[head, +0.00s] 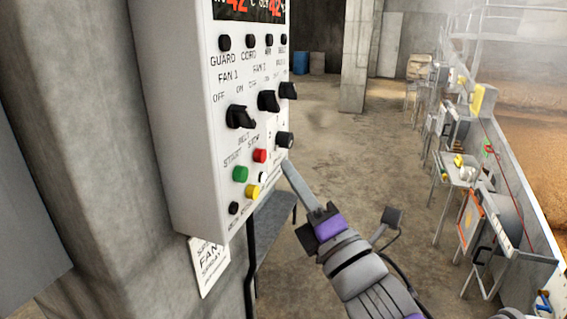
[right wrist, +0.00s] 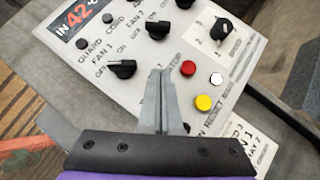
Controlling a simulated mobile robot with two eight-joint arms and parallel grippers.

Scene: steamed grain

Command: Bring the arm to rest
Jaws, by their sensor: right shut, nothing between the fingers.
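My right gripper (head: 286,164) reaches up from the bottom right of the head view, with its thin grey fingers in front of the lower right edge of a white control box (head: 188,150). In the right wrist view the two fingers of the right gripper (right wrist: 162,73) lie together with nothing between them, over the face of the control box (right wrist: 150,62). The fingers cover the green button (head: 240,174) there. I cannot tell whether the fingertips touch the panel. My left gripper is not in view.
The box has black switches (head: 240,116), a red button (head: 260,156) and a yellow button (head: 252,192). It hangs on a concrete pillar (head: 85,130). A paper sign (head: 208,266) hangs below. Open floor (head: 325,130) lies beyond; tables with equipment (head: 458,168) line the right.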

